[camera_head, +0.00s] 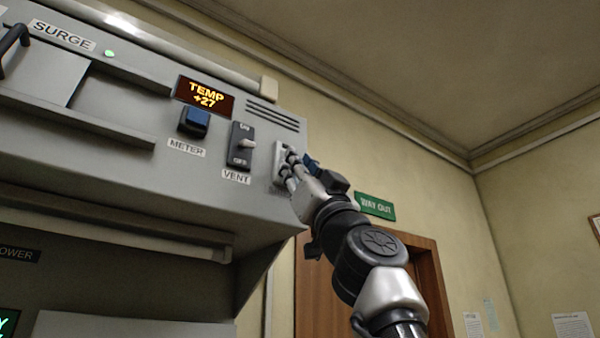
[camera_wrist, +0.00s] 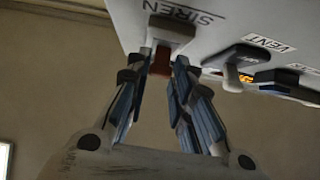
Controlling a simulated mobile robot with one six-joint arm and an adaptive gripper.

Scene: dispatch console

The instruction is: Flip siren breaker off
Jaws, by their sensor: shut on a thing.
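The siren breaker is at the right end of the grey console. In the wrist view its reddish lever (camera_wrist: 161,62) sits below the SIREN label (camera_wrist: 194,20), between my fingertips. My gripper (camera_wrist: 161,70) is shut on this lever, with one finger on each side. In the head view my gripper (camera_head: 289,168) is up against the light plate of the breaker (camera_head: 279,163) and covers most of it. The lever's position cannot be told there.
Left of the breaker are the VENT switch (camera_head: 241,146) with ON and OFF marks, the blue METER button (camera_head: 195,121) and a display reading TEMP +27 (camera_head: 205,97). A green WAY OUT sign (camera_head: 375,206) and a wooden door are behind my arm. Right of the console is open room.

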